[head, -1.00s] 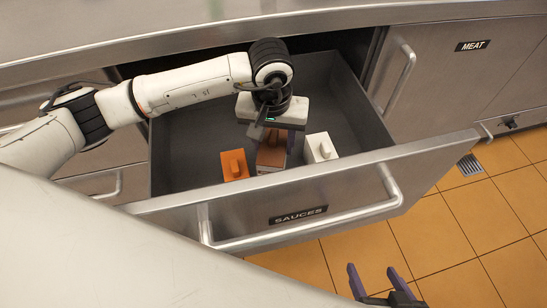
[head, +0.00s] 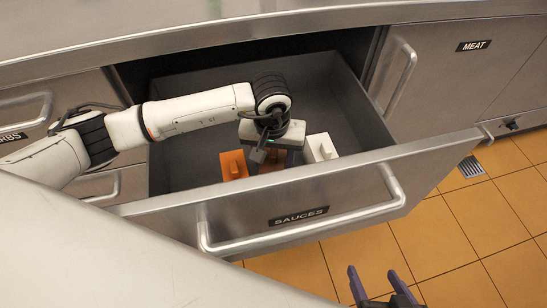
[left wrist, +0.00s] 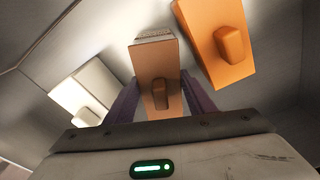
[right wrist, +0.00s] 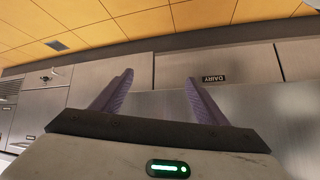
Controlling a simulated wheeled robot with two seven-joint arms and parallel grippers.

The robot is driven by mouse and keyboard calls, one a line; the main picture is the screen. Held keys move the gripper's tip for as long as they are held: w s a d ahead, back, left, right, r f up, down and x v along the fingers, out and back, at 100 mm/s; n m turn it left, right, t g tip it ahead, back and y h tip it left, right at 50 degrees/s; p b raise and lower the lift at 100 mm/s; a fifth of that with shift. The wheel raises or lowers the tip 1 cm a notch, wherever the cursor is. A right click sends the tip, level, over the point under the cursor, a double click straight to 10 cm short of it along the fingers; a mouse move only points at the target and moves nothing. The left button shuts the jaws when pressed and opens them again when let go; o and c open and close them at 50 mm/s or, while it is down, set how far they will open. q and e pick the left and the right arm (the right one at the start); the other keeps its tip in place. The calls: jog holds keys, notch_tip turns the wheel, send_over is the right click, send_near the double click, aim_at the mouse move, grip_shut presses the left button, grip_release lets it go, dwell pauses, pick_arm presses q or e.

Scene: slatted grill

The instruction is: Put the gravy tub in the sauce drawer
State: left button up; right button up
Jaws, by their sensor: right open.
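The gravy tub, a brown block with a raised handle (left wrist: 160,93), is inside the open sauce drawer (head: 330,190), which is labelled SAUCES. In the head view the tub (head: 272,162) is mostly hidden under my left gripper (head: 268,155). In the left wrist view the purple fingers of my left gripper (left wrist: 163,100) lie close along both sides of the tub, shut on it. I cannot tell whether the tub touches the drawer floor. My right gripper (head: 380,285) is open and empty outside the drawer, and its spread fingers (right wrist: 158,78) show in the right wrist view.
An orange tub (head: 234,164) stands to the left of the gravy tub and a white tub (head: 320,148) to its right, both close by. The back of the drawer is empty. A cabinet marked MEAT (head: 475,65) is at the right, above an orange tiled floor (head: 470,225).

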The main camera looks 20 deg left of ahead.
pick_arm(q)
jog(key=o, duration=0.4)
jog(key=shift+c, duration=0.2)
jog(key=shift+r, duration=0.15)
jog(key=r, duration=0.4)
jog(key=s+r+p, duration=0.1)
jog(key=r, duration=0.3)
jog(key=r+p, duration=0.1)
jog(key=r, duration=0.3)
jog(key=shift+s+d, duration=0.1)
jog(key=shift+s, duration=0.15)
